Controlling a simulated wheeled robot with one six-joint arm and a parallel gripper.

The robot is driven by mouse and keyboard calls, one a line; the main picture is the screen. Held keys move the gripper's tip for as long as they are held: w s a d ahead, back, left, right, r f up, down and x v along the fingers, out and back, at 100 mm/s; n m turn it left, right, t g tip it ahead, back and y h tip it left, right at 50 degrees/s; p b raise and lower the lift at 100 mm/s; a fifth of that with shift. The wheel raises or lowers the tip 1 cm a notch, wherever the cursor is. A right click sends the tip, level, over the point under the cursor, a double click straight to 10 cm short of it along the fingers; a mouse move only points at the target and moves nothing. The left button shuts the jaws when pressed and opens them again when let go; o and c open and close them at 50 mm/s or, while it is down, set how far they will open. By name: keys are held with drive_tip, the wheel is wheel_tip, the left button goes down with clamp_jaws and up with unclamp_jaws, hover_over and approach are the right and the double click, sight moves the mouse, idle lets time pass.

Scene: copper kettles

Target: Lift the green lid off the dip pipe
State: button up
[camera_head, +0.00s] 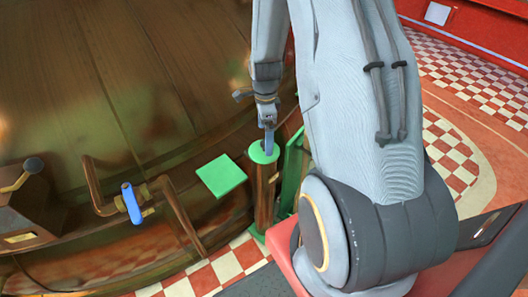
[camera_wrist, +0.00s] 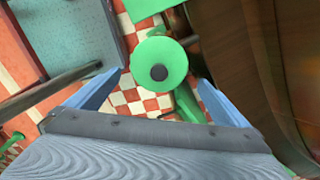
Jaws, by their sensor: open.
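The green lid (camera_head: 257,156) is a round disc on top of the upright brown dip pipe (camera_head: 264,199). My gripper (camera_head: 268,149) is right above the lid, pointing down. In the wrist view, the two blue fingers of my gripper (camera_wrist: 161,76) are spread wide, one on either side of the lid and knob. The jaws are empty. I cannot tell how far the fingertips are above the lid. The lid hides most of the pipe in the wrist view.
A large copper kettle (camera_head: 130,80) curves behind the pipe. A flat green square (camera_head: 221,176) lies left of the lid. A green panel (camera_head: 293,165) stands close to the pipe's right. A blue-handled valve (camera_head: 131,203) is further left. The checkered floor (camera_head: 228,268) is below.

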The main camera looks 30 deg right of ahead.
sight(256, 150)
drive_tip(key=shift+a+f+p, duration=0.15)
drive_tip(key=shift+f+p, duration=0.25)
drive_tip(key=shift+f, duration=1.25)
drive_tip(key=shift+a+f+p, duration=0.1)
drive_tip(key=shift+f+p, duration=0.3)
drive_tip(key=shift+f, duration=1.2)
drive_tip(key=c, duration=1)
